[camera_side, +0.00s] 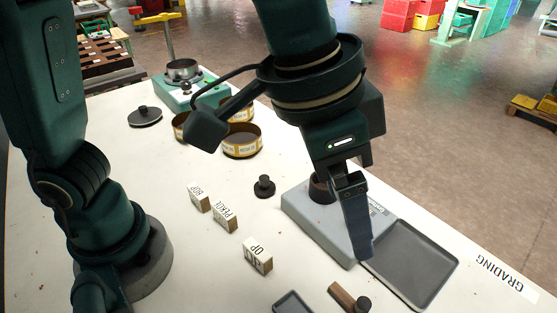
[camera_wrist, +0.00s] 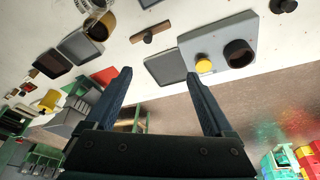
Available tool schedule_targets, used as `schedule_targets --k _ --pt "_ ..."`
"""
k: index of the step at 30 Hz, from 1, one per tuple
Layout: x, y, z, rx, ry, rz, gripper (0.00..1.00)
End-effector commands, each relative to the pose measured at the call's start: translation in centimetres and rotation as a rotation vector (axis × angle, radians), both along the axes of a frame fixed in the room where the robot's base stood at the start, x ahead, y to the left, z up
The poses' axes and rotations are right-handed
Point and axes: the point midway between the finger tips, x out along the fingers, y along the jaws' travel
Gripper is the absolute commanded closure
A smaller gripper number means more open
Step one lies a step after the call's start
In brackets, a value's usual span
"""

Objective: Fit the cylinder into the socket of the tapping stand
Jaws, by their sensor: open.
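The tapping stand (camera_wrist: 205,45) is a grey block with a yellow button and a dark, brown-walled round piece (camera_wrist: 238,53) on top. I cannot tell if that piece is the bare socket or the cylinder in it. In the side view the stand (camera_side: 310,222) is partly hidden behind my gripper (camera_side: 357,225).
A grey tray (camera_side: 410,262) lies right of the stand. A brown bar with a black knob (camera_side: 341,296) is in front. A black knobbed weight (camera_side: 264,186), lettered blocks (camera_side: 258,256) and brass rings (camera_side: 242,143) stand to the left. A teal machine (camera_side: 183,92) is behind.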

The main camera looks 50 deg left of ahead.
Motion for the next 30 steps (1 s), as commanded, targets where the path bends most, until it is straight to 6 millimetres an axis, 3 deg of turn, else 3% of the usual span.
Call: schedule_targets --k 1,3,6,10,15,30 --pt "-0.7 -2.4 -0.8 0.013 0.018 -0.053 0.13" --pt "-1.9 -5.0 -1.9 0.032 0.054 -0.088 0.13" --pt "-4.3 -6.6 -4.0 0.085 0.167 -0.051 0.13" --pt "-7.1 -6.8 -5.8 0.166 0.308 0.048 0.13" --pt "-8.9 -6.5 -6.6 0.230 0.394 0.119 0.13" --pt "-9.8 -6.2 -11.1 0.240 0.407 0.128 0.13"
